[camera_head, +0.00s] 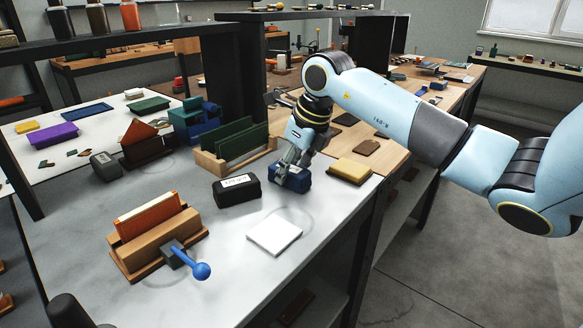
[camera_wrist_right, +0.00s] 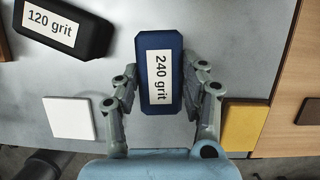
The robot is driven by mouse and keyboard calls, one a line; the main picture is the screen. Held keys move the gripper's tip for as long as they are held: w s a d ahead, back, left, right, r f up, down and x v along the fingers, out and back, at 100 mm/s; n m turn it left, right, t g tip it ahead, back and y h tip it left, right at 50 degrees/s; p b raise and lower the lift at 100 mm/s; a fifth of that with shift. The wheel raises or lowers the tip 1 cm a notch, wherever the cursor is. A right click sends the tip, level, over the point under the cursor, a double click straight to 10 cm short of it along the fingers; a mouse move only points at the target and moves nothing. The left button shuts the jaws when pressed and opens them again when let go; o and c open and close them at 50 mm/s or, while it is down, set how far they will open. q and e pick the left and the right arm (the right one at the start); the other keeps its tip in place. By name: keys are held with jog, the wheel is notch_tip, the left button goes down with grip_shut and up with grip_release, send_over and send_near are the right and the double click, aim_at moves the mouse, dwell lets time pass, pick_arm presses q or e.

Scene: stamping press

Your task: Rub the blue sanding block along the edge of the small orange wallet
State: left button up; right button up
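The blue sanding block (camera_head: 291,179), labelled "240 grit", is at the right part of the grey table. It also shows in the right wrist view (camera_wrist_right: 158,42). My right gripper (camera_head: 291,165) reaches down over it, one finger against each long side. It looks shut on the block; I cannot tell whether the block is clear of the table. The small orange wallet (camera_head: 148,218) stands upright in a wooden clamp (camera_head: 160,245) at the front left, its edge upward. The block is apart from it. My left gripper is not in view.
A black "120 grit" block (camera_head: 237,190) stands just left of the blue one. A white square pad (camera_head: 274,235) lies in front. A yellow block (camera_head: 351,171) is to the right. The clamp's blue-knobbed handle (camera_head: 200,270) sticks out forward. A wooden rack with green panels (camera_head: 240,142) stands behind.

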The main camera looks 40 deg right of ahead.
grip_shut()
jog(key=shift+r+p, duration=1.55)
jog(key=shift+r, duration=0.95)
